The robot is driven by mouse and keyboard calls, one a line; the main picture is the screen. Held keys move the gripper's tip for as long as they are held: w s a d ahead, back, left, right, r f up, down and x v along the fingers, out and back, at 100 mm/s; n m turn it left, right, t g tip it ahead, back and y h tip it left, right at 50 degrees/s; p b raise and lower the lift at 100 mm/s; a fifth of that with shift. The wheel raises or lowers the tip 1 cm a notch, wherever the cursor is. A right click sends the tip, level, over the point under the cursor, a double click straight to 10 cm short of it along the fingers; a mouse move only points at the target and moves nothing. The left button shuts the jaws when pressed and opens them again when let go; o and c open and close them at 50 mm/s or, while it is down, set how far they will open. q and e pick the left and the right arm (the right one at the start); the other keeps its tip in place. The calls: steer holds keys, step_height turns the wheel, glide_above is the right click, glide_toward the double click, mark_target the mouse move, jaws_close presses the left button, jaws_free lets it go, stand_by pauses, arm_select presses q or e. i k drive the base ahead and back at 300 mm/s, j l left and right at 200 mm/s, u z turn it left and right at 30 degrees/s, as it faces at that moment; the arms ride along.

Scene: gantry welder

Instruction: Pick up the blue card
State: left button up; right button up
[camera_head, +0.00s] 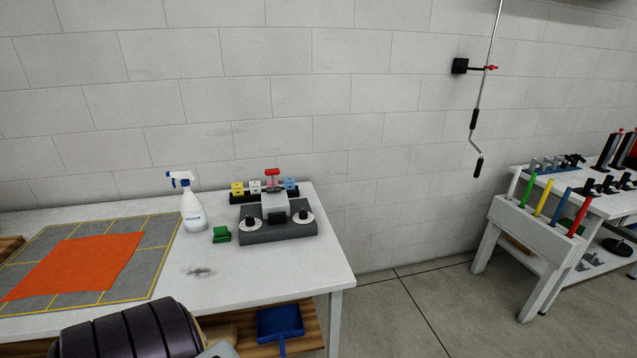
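A small blue card (291,184) stands upright at the right end of a black rack (237,198) at the back of the left table. A yellow card (237,188) and a white card (254,186) stand in the same rack to its left. A pinkish one between them and the blue card is partly hidden by a red-topped device (272,172). The lower part of the blue card is hard to make out at this size. Neither of my grippers shows in the head view. A dark rounded part at the bottom left appears to be my arm.
The white table (316,256) holds a grey base with two round dials (278,232), a green block (221,234), a spray bottle (193,210) and an orange cloth (75,266) on a grey mat. A blue dustpan (280,322) lies below. Open floor separates the right-hand table.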

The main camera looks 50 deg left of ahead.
mark_target(289, 182)
steer(key=i+z, duration=0.45)
steer(key=i, duration=0.4)
steer(key=i+u, duration=0.15)
steer(key=i, duration=0.7)
steer(key=i+u, duration=0.7)
steer(key=u, duration=0.2)
steer(key=i+u, duration=0.25)
steer(key=u, duration=0.2)
steer(key=i+u, duration=0.25)
steer(key=u, duration=0.15)
steer(key=i+u, duration=0.25)
steer(key=u, duration=0.2)
steer(key=i+l+u, duration=0.1)
steer(key=i+u, duration=0.15)
steer(key=u, duration=0.2)
steer(key=i+l+u, duration=0.2)
steer(key=u, duration=0.25)
steer(key=i+l+u, duration=0.2)
steer(key=u, duration=0.2)
steer(key=i+l+u, duration=0.4)
steer(key=l, duration=0.2)
steer(key=i+l+u, duration=0.1)
steer(key=l+u, duration=0.15)
steer(key=l, duration=0.1)
